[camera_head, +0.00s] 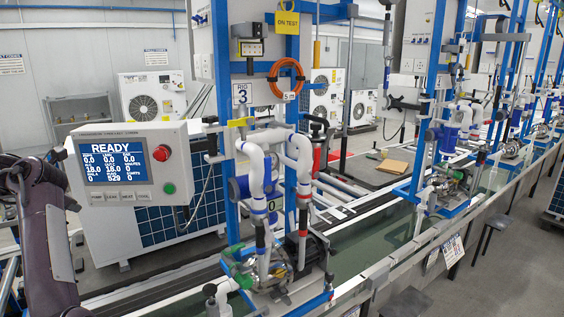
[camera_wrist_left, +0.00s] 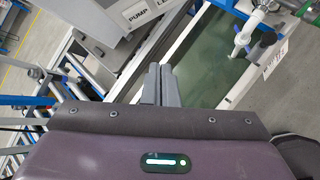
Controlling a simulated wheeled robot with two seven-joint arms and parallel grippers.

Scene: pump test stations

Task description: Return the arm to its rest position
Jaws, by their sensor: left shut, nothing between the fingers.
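My left arm (camera_head: 42,240) comes in at the left edge of the head view, bent upright beside the control panel. My left gripper (camera_wrist_left: 160,70) shows in the left wrist view with its two grey fingers together and nothing between them. In the head view the fingers are hard to make out. My right arm and gripper are not in view.
The control panel (camera_head: 122,170) with a READY screen stands close to my left arm. The blue-framed RIG 3 station (camera_head: 222,120) with its pump (camera_head: 305,250) and white pipes is at the centre. A long rail bench (camera_head: 400,262) runs right past more stations.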

